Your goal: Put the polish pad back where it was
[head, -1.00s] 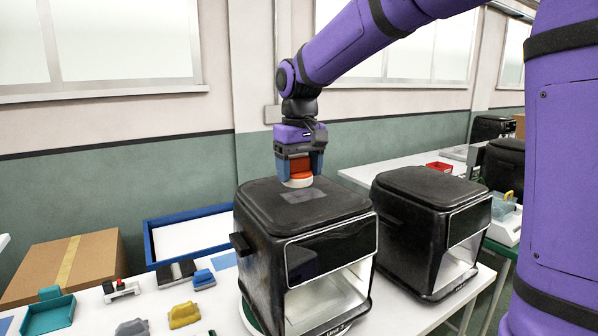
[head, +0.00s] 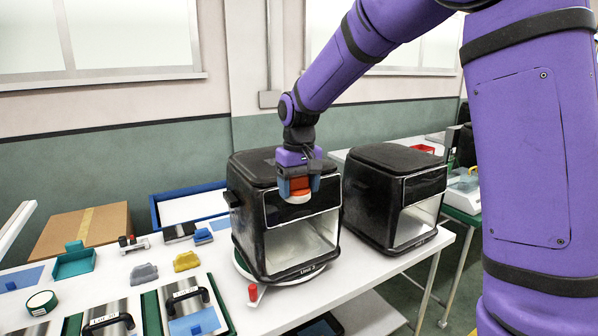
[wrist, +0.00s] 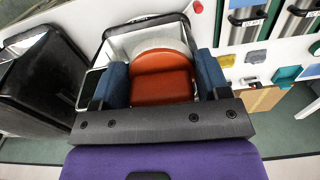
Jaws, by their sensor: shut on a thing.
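The polish pad (head: 299,197) has an orange-red grip and a round white underside. My gripper (head: 299,187) is shut on it, with a blue finger on each side. It hangs in front of the upper front panel of the nearer black fryer unit (head: 245,205), clear of the table. In the wrist view the pad's orange-red grip (wrist: 162,82) fills the space between the fingers, and its white part (wrist: 158,44) shows beyond. Which spot the pad came from cannot be told.
A second black fryer unit (head: 372,205) stands close on the right. On the left are a blue block (head: 203,236), a yellow block (head: 186,261), a grey block (head: 144,272), a teal tray (head: 74,264) and metal baskets (head: 185,300). A red knob (head: 253,292) stands at the table front.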

